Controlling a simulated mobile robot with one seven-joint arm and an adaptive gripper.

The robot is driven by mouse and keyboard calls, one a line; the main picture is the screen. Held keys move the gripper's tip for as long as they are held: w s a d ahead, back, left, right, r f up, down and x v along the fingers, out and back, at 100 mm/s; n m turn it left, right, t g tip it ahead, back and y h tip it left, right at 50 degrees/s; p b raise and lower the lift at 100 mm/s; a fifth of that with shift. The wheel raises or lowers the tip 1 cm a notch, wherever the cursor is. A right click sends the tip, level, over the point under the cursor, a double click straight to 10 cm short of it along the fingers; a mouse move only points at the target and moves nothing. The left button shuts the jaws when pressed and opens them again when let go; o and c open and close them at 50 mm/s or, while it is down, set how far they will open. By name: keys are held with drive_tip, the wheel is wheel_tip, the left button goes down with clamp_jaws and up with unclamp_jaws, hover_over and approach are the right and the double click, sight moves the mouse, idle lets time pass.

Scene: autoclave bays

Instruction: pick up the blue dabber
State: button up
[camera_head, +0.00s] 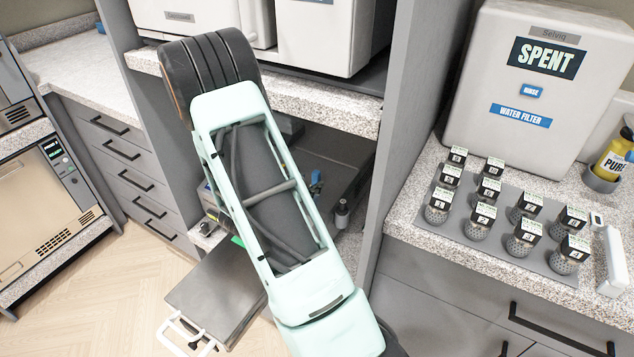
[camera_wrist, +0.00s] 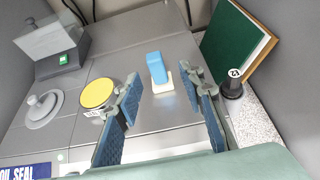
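The blue dabber (camera_wrist: 156,68) is a small blue block standing on a white base (camera_wrist: 163,84) in the wrist view, on a grey metal surface. My gripper (camera_wrist: 161,92) is open and empty, its two blue-padded fingers spread to the left and right. In this view the dabber shows between and beyond the fingertips. I see no contact, and the remaining distance is hard to judge. In the head view my pale green arm covers much of the bay, and I cannot make out the dabber clearly.
A yellow round pad (camera_wrist: 97,93) lies left of the gripper. A black bottle (camera_wrist: 233,84) and a green board (camera_wrist: 236,45) stand close on the right. A grey device (camera_wrist: 62,56) is at the back left. The grey bay divider (camera_head: 397,130) rises right of my arm.

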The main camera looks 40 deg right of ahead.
sight(314, 180)
drive_tip(key=shift+f+x, duration=0.1)
drive_tip(key=shift+x, duration=1.5)
drive_tip(key=shift+f+x, duration=0.15)
drive_tip(key=shift+x, duration=1.4)
drive_tip(key=shift+w+a, duration=0.15)
drive_tip(key=shift+a, duration=0.05)
drive_tip(key=shift+c, duration=0.4)
clamp_jaws()
